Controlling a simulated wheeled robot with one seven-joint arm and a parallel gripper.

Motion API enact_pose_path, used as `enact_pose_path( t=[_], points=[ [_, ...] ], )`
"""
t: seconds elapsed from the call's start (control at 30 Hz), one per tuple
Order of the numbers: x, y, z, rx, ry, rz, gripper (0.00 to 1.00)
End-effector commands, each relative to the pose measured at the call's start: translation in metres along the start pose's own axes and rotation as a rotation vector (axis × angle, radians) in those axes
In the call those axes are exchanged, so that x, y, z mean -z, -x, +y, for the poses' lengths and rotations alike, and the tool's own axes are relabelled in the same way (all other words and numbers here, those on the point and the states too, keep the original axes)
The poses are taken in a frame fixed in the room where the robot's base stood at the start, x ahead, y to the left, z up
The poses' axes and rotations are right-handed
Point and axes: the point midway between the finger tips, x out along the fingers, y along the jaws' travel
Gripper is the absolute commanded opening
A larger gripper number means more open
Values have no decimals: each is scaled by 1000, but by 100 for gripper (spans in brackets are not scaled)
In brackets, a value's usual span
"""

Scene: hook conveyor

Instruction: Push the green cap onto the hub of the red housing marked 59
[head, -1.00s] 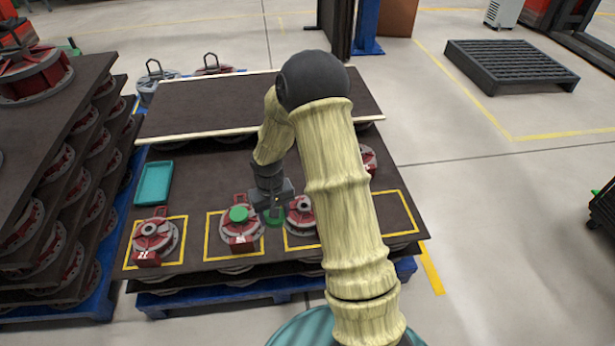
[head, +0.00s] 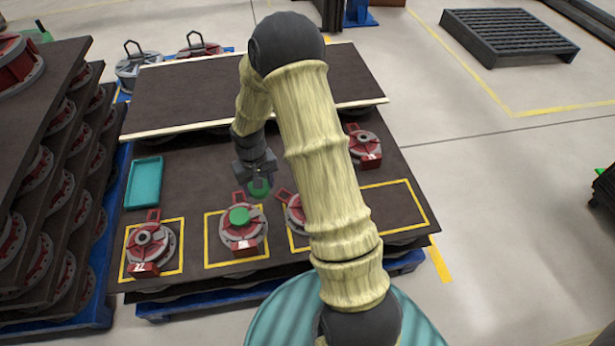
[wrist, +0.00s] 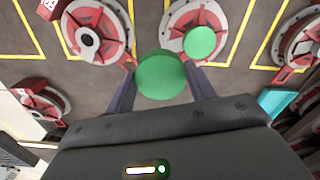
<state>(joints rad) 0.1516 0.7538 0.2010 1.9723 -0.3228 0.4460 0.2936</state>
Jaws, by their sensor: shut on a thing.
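My gripper (head: 258,188) is shut on a green cap (wrist: 161,75), held above the table behind the front row of red housings. The cap shows between the fingers in the wrist view. A red housing (wrist: 92,35) with an open hub is partly hidden by my arm in the head view. Beside it, another housing (head: 240,235) carries a green cap (head: 240,216). A housing at the far left (head: 150,245) has a bare hub. Another housing (head: 364,146) stands farther back at right. I cannot clearly read which housing is marked 59.
A teal tray (head: 145,183) lies at the table's left. A raised dark board (head: 250,90) with pale edges spans the back. Yellow outlines mark front places; the right one (head: 392,205) looks empty. A stack of loaded shelves (head: 70,130) stands close at left.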

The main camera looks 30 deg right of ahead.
Motion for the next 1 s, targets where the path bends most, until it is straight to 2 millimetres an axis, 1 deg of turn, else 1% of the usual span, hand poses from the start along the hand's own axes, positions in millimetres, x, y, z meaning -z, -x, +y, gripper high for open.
enact_pose_path(
  t=[0.17,0.27,0.37,0.47,0.5,0.6,0.73,0.83,1.0],
  points=[
    [0,2,5,0,2,0,34],
    [-2,4,16,1,20,-2,34],
    [-5,6,35,2,51,-4,34],
    [-12,6,61,3,96,-5,34],
    [-15,6,72,3,116,-5,34],
    [-25,4,98,3,165,-5,34],
    [-38,-1,123,2,216,-4,34],
    [-44,-5,132,1,241,-2,34],
    [-45,-9,135,0,249,0,34]
  ],
)
